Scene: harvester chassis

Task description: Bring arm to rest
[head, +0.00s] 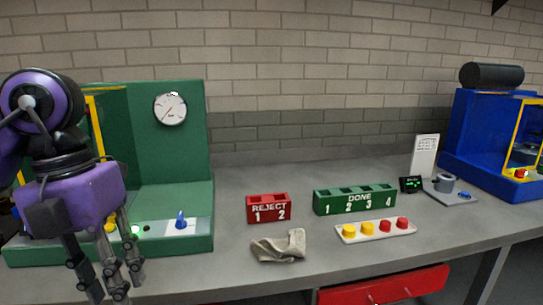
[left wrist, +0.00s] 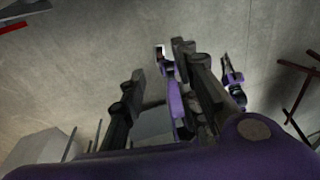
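My left gripper (head: 110,290) hangs at the left of the head view with its dark fingers pointing down, in front of the green test stand (head: 160,105). In the left wrist view its fingers (left wrist: 158,68) are spread with a gap between them, and nothing is held. Purple parts show behind the fingers there; I cannot tell what they belong to. My right gripper does not show in the head view.
The grey bench (head: 230,270) holds a red REJECT box (head: 268,213), green DONE box (head: 340,208), cloth (head: 278,246) and white tray (head: 365,236) of yellow and red caps. A blue machine (head: 480,140) stands right. A red drawer (head: 385,287) sits below the bench edge.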

